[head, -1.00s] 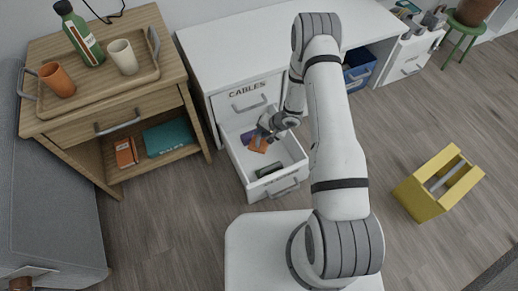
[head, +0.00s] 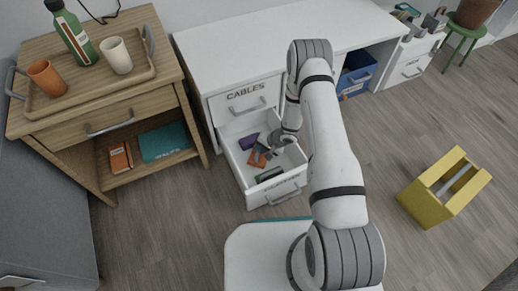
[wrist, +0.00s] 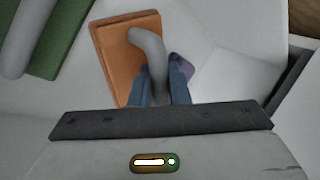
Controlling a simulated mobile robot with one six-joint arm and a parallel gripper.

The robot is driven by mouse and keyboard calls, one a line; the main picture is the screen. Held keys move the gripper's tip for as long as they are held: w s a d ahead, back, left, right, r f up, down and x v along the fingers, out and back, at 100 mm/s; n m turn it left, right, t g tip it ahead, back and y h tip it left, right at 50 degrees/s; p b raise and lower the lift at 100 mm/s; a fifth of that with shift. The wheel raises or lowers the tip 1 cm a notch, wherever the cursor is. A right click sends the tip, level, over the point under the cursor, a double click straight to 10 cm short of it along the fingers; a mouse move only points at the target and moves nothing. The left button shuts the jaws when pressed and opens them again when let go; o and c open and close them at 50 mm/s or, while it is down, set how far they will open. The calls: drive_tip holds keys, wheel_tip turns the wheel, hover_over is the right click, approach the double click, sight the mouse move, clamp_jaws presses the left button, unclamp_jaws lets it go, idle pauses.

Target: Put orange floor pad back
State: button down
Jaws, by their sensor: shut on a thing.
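The orange floor pad (head: 257,158) is a flat orange piece with a curved grey handle, in or just above the open white drawer (head: 286,189) under the CABLES drawer. In the wrist view the pad (wrist: 122,62) fills the upper middle. My gripper (head: 272,150) is inside the drawer area. In the wrist view my gripper (wrist: 165,88) is shut on the grey handle, one finger on each side. The pad's lower edge is hidden by the fingers. I cannot tell whether the pad touches the drawer floor.
In the drawer, a purple piece (head: 248,141) lies behind the pad and a green piece (head: 268,174) in front. A blue bin (head: 357,72) stands under the desk (head: 240,50). A yellow caddy (head: 445,187) stands on the floor at right. A wooden cart (head: 110,93) stands at left.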

drive_tip(key=c, duration=1.4)
unclamp_jaws()
